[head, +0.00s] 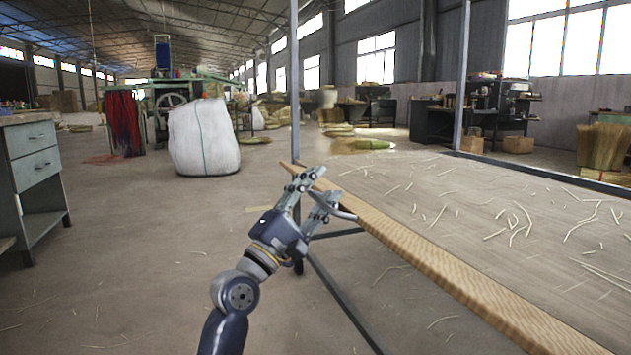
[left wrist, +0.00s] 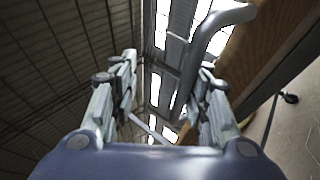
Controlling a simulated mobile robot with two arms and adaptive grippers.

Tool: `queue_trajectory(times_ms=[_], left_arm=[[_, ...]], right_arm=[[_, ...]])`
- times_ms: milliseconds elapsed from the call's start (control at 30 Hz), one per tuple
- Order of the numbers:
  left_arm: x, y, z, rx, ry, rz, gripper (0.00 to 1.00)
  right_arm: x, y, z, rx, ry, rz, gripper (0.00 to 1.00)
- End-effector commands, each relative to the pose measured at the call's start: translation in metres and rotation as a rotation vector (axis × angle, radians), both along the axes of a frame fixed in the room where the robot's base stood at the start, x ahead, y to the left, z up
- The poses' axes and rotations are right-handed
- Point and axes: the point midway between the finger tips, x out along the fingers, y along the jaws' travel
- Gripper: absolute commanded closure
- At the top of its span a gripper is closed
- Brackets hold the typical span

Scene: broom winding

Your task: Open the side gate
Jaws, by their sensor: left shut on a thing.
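The side gate (head: 440,262) looks like a long, light wooden board running along the near left side of the work table. A bent grey metal handle (head: 345,215) sticks out near its far end. My left gripper (head: 318,188) is at that far end, shut on the handle. In the left wrist view the handle (left wrist: 218,32) comes down between the fingers of the gripper (left wrist: 165,85), close to the right-hand finger. The fingers hide part of the handle. The gate's far end lies near an upright metal post. My right gripper is not in view.
The work table (head: 400,205) has loose straw scattered on its top. A thin metal post (head: 295,80) rises beside the gate's far end, and a frame leg (head: 340,300) slants below. A drawer cabinet (head: 35,165) stands left, a white sack (head: 203,138) farther back.

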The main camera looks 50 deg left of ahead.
Motion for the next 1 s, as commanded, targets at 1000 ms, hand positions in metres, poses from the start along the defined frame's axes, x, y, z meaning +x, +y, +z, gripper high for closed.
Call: queue_trajectory(times_ms=[1000], left_arm=[[-0.020,-0.005,-0.003,0.004,-0.009,0.002,0.71]], right_arm=[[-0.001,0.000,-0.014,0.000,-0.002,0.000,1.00]])
